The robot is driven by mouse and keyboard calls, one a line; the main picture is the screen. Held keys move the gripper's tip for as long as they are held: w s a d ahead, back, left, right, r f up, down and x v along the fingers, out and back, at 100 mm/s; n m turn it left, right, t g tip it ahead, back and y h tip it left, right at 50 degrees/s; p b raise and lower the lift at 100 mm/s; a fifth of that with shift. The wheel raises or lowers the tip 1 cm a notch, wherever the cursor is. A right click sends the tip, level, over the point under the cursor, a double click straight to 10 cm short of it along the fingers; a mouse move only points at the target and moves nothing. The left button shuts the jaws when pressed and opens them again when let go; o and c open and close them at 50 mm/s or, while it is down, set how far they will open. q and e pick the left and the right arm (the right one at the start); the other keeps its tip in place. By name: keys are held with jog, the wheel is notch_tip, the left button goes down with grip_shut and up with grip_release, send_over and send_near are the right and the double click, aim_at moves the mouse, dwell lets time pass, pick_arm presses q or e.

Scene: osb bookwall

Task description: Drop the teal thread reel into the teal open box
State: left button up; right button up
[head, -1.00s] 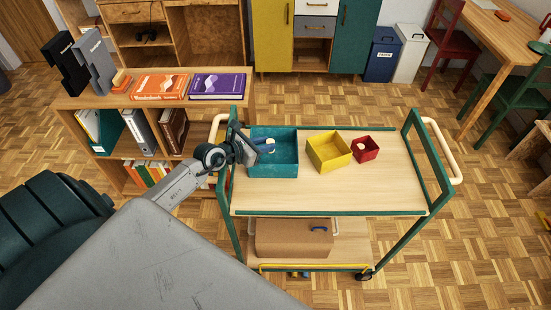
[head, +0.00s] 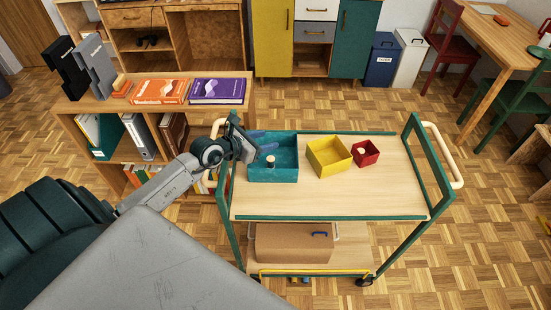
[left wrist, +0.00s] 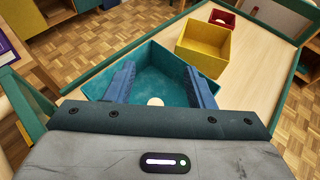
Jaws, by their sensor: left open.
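The teal open box (head: 286,174) stands at the left end of the cart's top. The teal thread reel (head: 270,160) is inside it, upright on the box floor, with its pale round end up. In the left wrist view the reel's pale end (left wrist: 155,101) shows between the fingers, and its lower part is hidden. My left gripper (head: 265,142) is open and empty above the left part of the box, apart from the reel. Both blue fingers (left wrist: 159,72) are spread over the box in the left wrist view. My right gripper is not in view.
A yellow box (head: 328,158) and a small red box (head: 371,157) holding a pale-topped item stand to the right on the cart. The cart's front top (head: 340,197) is clear. A low bookshelf with books (head: 218,88) stands behind left. Green cart frames rise at both ends.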

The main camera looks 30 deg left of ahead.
pick_arm(q)
jog(key=s+d+r, duration=0.1)
jog(key=s+d, duration=0.7)
jog(key=s, duration=0.5)
jog(key=shift+s+d+b, duration=0.2)
jog(key=shift+d+b, duration=0.2)
jog(key=shift+b, duration=0.05)
jog(key=shift+r, duration=0.1)
